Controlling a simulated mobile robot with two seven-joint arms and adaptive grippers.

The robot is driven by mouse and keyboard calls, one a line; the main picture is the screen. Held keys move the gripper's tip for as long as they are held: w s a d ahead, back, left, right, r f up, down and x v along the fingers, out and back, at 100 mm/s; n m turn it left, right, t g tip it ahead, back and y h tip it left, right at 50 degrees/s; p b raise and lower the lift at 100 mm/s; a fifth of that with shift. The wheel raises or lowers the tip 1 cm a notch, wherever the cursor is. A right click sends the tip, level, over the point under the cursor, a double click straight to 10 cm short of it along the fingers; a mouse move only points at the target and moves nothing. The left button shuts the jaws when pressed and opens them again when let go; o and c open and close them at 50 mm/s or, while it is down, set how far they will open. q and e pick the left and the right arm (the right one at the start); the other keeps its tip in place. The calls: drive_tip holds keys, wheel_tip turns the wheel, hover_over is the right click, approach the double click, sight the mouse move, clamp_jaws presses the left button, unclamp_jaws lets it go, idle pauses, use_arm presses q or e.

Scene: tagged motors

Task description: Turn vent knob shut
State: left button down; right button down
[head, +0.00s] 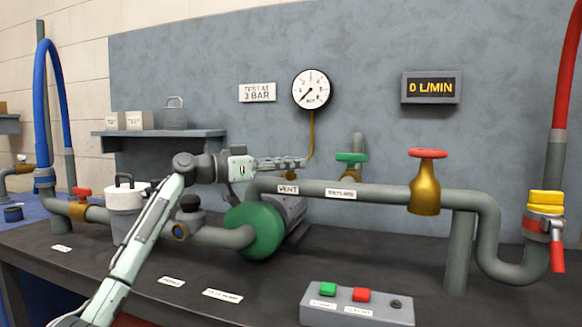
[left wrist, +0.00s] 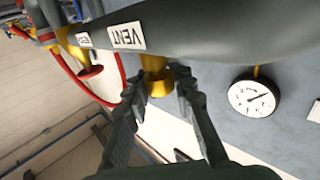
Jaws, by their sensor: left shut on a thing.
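The vent knob (left wrist: 156,66) is a brass-coloured fitting on the grey pipe, beside the VENT label (left wrist: 126,36) in the left wrist view. My left gripper (left wrist: 161,76) has its dark fingers on either side of the knob and is shut on it. In the head view my left gripper (head: 298,163) reaches in just above the pipe, over the VENT label (head: 288,189). The knob cannot be made out there. How far the knob is turned cannot be told. My right gripper is not in view.
The grey pipe (head: 380,193) runs right, with a red-handled brass valve (head: 425,185). A green-handled valve (head: 352,158) stands behind it. A green pump (head: 253,230) sits below my gripper. The gauge (head: 312,89) and a 0 L/MIN display (head: 431,88) are on the wall.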

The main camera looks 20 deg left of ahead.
use_arm(q)
drive_tip(key=shift+f, duration=0.1)
drive_tip(key=c, duration=1.3)
unclamp_jaws()
drive_tip(key=shift+o, duration=0.2)
drive_tip(key=v, duration=1.2)
